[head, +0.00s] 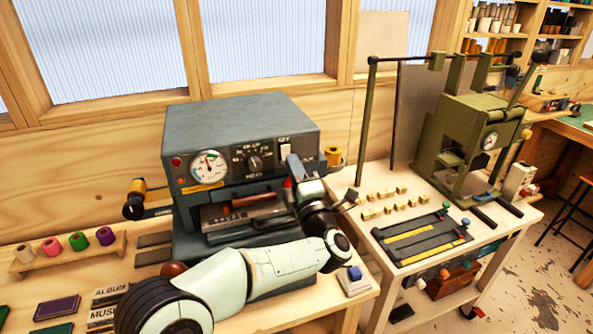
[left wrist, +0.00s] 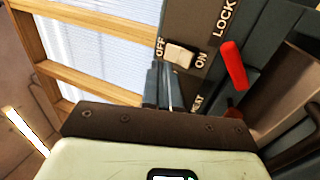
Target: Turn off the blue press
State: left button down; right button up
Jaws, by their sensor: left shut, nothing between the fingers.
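The blue press (head: 240,112) is a blue-grey box-shaped machine on the left bench, with a dial and a knob on its front. A cream rocker switch (head: 285,152) sits at the right end of its front panel. In the left wrist view the switch (left wrist: 180,56) lies between the words OFF and ON; I cannot tell which way it is set. My left gripper (head: 293,163) is shut and empty, its fingertips just beside the switch. In the left wrist view its fingertips (left wrist: 162,70) are by the OFF end; contact is unclear. My right gripper is not in view.
A red lever (left wrist: 233,66) stands close beside the switch, near LOCK. A green press (head: 470,135) stands on the right-hand table. Foil rolls (head: 78,241) sit on a wooden rack at the left. A blue-topped block (head: 354,273) lies at the bench's right front.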

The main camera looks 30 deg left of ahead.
pick_arm(q)
jog(key=s+d+b, duration=0.2)
jog(key=s+d, duration=0.4)
jog(key=d, duration=0.1)
jog(key=shift+s+d+b, duration=0.3)
jog(key=shift+d, duration=0.05)
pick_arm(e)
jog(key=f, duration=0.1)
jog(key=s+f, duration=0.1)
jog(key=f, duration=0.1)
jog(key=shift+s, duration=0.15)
